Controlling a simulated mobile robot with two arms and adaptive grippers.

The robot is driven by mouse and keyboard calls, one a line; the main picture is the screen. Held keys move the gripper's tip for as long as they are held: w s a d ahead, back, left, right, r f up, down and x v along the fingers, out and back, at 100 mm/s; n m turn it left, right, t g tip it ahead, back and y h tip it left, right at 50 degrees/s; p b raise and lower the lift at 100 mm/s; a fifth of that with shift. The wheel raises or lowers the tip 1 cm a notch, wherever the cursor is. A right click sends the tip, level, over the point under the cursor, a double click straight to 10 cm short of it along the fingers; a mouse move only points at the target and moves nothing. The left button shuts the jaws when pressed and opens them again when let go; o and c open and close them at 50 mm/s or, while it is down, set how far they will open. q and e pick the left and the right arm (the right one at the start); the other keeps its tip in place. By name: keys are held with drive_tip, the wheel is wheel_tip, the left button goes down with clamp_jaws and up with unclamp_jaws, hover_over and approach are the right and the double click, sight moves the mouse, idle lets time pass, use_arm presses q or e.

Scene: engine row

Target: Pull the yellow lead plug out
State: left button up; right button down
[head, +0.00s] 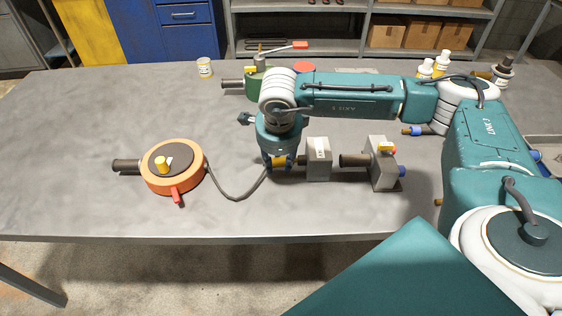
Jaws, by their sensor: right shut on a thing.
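My right arm comes in from the right and reaches down to the middle of the grey table. My right gripper (280,164) is shut on the yellow lead plug (282,160), at the left side of a grey block with a white label (318,163). The gripper hides part of the plug, and I cannot tell whether the plug sits in the block or is apart from it. A dark lead (233,197) runs from the plug in a slack curve to a round orange unit (172,183) with a dark top and a yellow knob. My left gripper is not in view.
A second grey block (381,170) with a red and yellow top and a blue end stands to the right. A green unit (257,83) and white bottles (442,63) stand at the back. The grey table (100,110) is clear at left.

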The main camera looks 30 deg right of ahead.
drive_tip(key=shift+w+a+b, duration=0.25)
drive_tip(key=shift+w+a, duration=0.1)
drive_tip(key=shift+a, duration=0.25)
drive_tip(key=shift+w+a+b, duration=0.2)
drive_tip(key=shift+w+a, duration=0.15)
drive_tip(key=shift+a, duration=0.2)
drive_tip(key=shift+w+a+b, duration=0.35)
drive_tip(key=shift+w+a, duration=0.1)
drive_tip(key=shift+a, duration=0.25)
wheel_tip(320, 180, up, 7)
drive_tip(key=p, duration=0.3)
idle(0.4)
drive_tip(key=shift+w+a, duration=0.4)
drive_tip(key=shift+a, duration=0.3)
drive_tip(key=shift+w+a, duration=0.4)
drive_tip(key=shift+a, duration=0.25)
